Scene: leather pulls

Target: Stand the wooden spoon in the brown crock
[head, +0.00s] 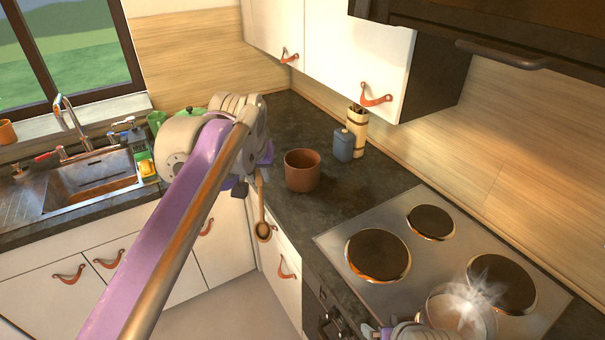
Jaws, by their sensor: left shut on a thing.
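The wooden spoon (263,229) hangs bowl down from my left gripper (256,176), in front of the counter's front edge. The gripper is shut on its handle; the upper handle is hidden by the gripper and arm. The brown crock (302,171) stands upright on the dark counter, just right of the gripper and apart from the spoon. Its dark opening faces up. Part of my right arm's end (402,332) shows at the bottom edge, beside the pot; its fingers cannot be made out.
A blue bottle (343,145) and a tall light container (357,130) stand behind the crock to the right. The stove (395,294) has several dark plates, and a steaming pot (450,304) stands at its front. The sink (92,173) is at left. White cupboards (350,45) hang above.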

